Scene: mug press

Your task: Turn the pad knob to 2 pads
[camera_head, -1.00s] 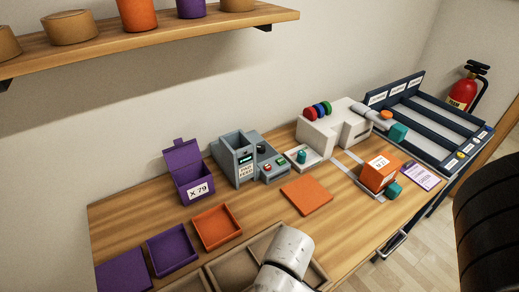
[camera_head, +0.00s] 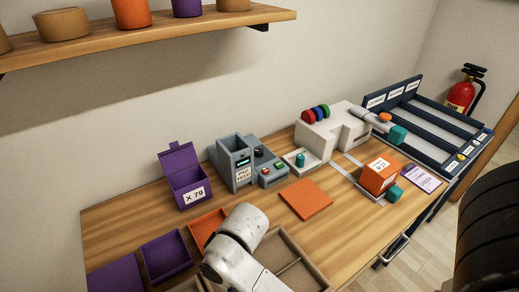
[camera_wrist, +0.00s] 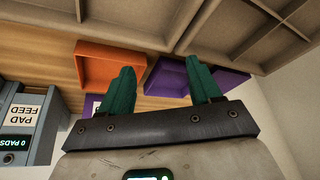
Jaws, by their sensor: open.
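The grey pad feed machine (camera_head: 228,176) stands at the back of the bench, left of the white press. In the head view my arm shows, but the fingers are hidden.
A purple box (camera_head: 185,183) labelled X 79 is left of the machine. An orange tray (camera_head: 203,226), a purple tray (camera_head: 166,257) and a brown divided tray (camera_head: 290,268) lie in front. An orange pad (camera_head: 306,198) lies right. The white press (camera_head: 335,125) stands beyond.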

